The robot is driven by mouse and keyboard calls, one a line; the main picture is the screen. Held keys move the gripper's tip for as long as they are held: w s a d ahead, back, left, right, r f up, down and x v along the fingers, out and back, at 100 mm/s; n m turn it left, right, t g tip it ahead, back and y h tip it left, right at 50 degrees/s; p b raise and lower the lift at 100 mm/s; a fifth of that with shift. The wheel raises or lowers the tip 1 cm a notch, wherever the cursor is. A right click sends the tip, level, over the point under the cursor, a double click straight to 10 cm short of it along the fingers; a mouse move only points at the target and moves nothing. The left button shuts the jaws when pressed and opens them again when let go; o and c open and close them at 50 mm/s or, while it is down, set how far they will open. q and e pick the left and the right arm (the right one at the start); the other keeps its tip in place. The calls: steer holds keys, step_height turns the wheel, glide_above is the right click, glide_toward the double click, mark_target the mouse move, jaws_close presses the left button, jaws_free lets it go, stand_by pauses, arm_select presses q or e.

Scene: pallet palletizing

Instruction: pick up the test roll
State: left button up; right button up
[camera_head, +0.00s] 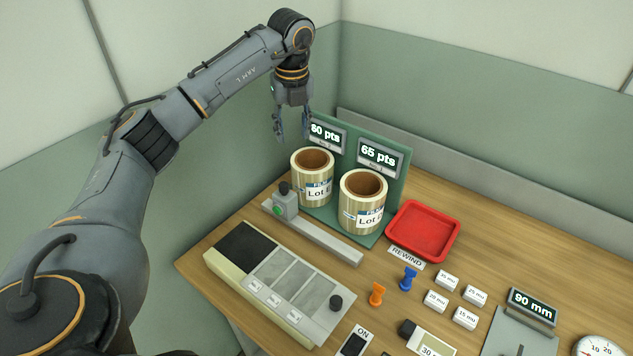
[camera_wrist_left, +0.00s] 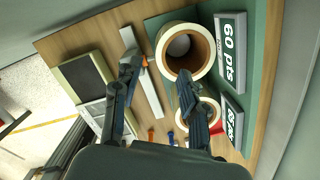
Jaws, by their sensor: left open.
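Two pale striped rolls with brown cores stand upright side by side. The left roll (camera_head: 312,190) is in front of the "60 pts" sign (camera_head: 327,135). The right roll (camera_head: 361,217) is in front of the "65 pts" sign (camera_head: 380,158). Both labels read "Lot", the last letter unclear; I cannot tell which is the test roll. My left gripper (camera_head: 293,138) is open and empty, pointing down, above and behind the left roll. In the left wrist view the left roll (camera_wrist_left: 204,52) lies beyond the open fingers; one finger partly covers the right roll. My right gripper is not in view.
A green backboard (camera_head: 399,190) stands close behind the rolls. A slide rail with a grey knob block (camera_head: 286,203) runs in front of them. A red tray (camera_head: 424,231) is to the right. A panel device (camera_head: 280,282), pegs and small white blocks occupy the front.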

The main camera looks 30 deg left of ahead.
mark_target(295, 182)
arm_select(q)
step_height(295, 182, down, 4)
steer(key=b, duration=0.3)
steer(key=shift+r, duration=0.1)
steer(key=shift+w+f, duration=0.1)
steer(key=shift+f, duration=0.4)
steer(key=f, duration=0.2)
steer(key=f+p, duration=0.1)
steer(key=f, duration=0.4)
steer(key=shift+w+a+f, duration=0.3)
steer(key=shift+a, duration=0.1)
steer(key=f+p, duration=0.1)
steer(key=f, duration=0.1)
steer(key=f+p, duration=0.1)
steer(key=f, duration=0.1)
steer(key=shift+w+a+f, duration=0.2)
steer(key=shift+f, duration=0.1)
steer(key=shift+w+f, duration=0.1)
steer(key=shift+f, duration=0.35)
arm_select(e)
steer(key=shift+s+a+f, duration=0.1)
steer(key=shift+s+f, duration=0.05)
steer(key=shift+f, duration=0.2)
arm_select(q)
steer(key=shift+c, duration=0.4)
steer(key=shift+r, duration=0.1)
jaws_close()
